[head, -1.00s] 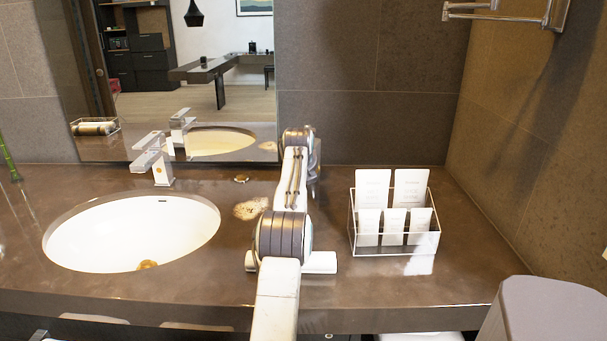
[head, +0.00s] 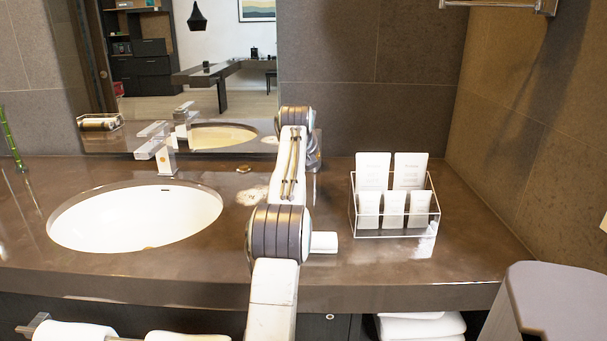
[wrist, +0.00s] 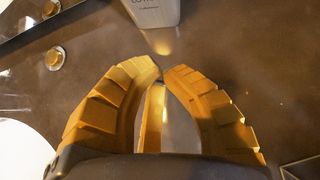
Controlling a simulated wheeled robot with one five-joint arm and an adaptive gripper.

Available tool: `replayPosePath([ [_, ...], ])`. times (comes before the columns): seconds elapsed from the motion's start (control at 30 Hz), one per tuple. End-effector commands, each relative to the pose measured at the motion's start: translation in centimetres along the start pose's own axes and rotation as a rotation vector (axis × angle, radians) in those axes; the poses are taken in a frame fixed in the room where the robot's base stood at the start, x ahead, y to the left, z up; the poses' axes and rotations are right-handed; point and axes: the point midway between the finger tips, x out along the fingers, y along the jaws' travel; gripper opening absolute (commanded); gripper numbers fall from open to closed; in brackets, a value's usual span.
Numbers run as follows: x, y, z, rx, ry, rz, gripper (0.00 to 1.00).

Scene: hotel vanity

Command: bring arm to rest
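My arm reaches forward over the dark vanity counter (head: 400,270) in the head view. My gripper is mostly hidden behind my own wrist there. In the wrist view my gripper (wrist: 163,74) points at the brown counter surface, its two orange fingers curving in until their tips almost meet. I see nothing clearly held between them; an orange strip and a pale streak show in the gap, and I cannot tell what they are. A pale item with printed text (wrist: 152,10) stands beyond the fingertips at the top of the wrist view.
A white sink (head: 135,222) with a chrome tap (head: 160,147) lies left of my arm. A white item (head: 323,242) lies beside my elbow. The mirror and wall are behind; a grey bin (head: 565,300) is front right.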

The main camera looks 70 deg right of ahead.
Motion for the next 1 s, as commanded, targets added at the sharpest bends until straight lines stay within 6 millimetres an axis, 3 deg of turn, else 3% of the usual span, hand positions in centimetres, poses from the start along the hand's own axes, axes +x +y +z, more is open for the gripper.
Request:
replayPosePath([
  [0.3,-3.6,0.0,0.0,0.0,0.0,0.0,0.0],
  [0.8,-4.5,0.0,0.1,0.0,0.001,0.0,0.0],
  [1.0,-6.0,0.0,1.6,0.0,0.0,0.0,0.0],
])
